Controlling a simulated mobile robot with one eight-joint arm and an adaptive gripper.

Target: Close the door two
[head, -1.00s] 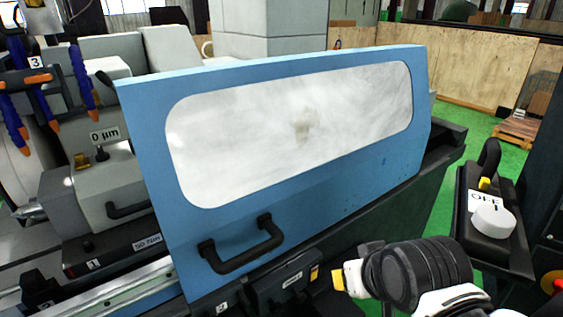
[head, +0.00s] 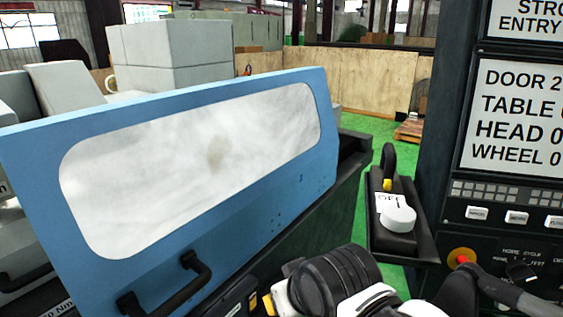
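The door (head: 240,190) is a blue panel with a long cloudy window, filling the left and middle of the head view. Its black bar handle (head: 170,289) is low on the front face, near the bottom edge of the picture. Part of my arm, with a black rounded joint and white links, shows at the bottom centre, to the right of the handle and apart from it. A yellow-tipped end (head: 268,304) beside that joint seems to be my gripper. Its fingers cannot be made out, so its opening is unclear. The door's lower edge is partly out of frame.
A dark control cabinet (head: 455,130) stands at the right, with a screen (head: 515,115) reading "DOOR 2", buttons and a red knob (head: 461,256). Green floor (head: 375,130) shows behind.

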